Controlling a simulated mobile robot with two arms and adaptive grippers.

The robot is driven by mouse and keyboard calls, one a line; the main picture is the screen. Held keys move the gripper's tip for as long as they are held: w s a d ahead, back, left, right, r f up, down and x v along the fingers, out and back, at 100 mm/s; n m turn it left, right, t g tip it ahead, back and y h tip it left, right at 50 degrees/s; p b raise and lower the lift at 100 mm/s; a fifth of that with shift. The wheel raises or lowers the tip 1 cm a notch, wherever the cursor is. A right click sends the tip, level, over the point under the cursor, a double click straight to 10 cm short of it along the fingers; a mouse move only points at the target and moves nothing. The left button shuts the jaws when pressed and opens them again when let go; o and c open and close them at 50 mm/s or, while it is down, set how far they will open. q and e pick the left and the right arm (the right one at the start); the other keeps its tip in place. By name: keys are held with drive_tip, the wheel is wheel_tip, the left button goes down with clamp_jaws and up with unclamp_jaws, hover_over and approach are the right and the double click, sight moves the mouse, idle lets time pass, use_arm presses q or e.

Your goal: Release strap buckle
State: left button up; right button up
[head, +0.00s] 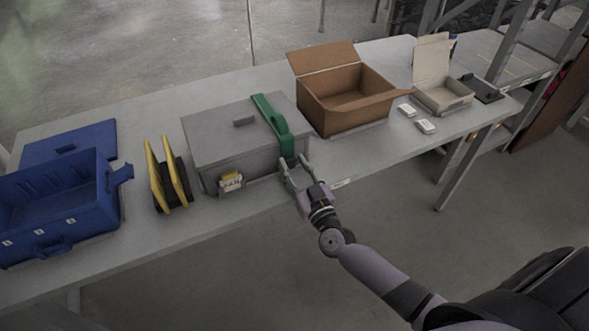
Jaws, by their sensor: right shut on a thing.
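A grey lidded box (215,150) stands on the table, its lid shut. A green strap (264,107) runs across the right part of its lid and down the front. A green buckle piece (280,124) shows on the strap at the lid's front edge. My right gripper (293,170) is at the front right of the box, at the lower part of the strap. Its fingers are closed on the strap end, which they partly hide. My left gripper is out of the picture.
A blue crate (108,196) and yellow-black holder (154,172) stand left of the box on the table (190,225). An open cardboard box (338,122), small white blocks (425,126) and an open beige box (460,92) stand right. Bare table lies along the front edge.

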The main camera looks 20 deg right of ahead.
drive_tip(key=o, duration=1.2)
drive_tip(key=s+f, duration=0.1)
drive_tip(key=s, duration=1.1)
drive_tip(key=shift+d+f, duration=0.2)
drive_tip(key=shift+f, duration=0.1)
drive_tip(key=shift+c, duration=0.3)
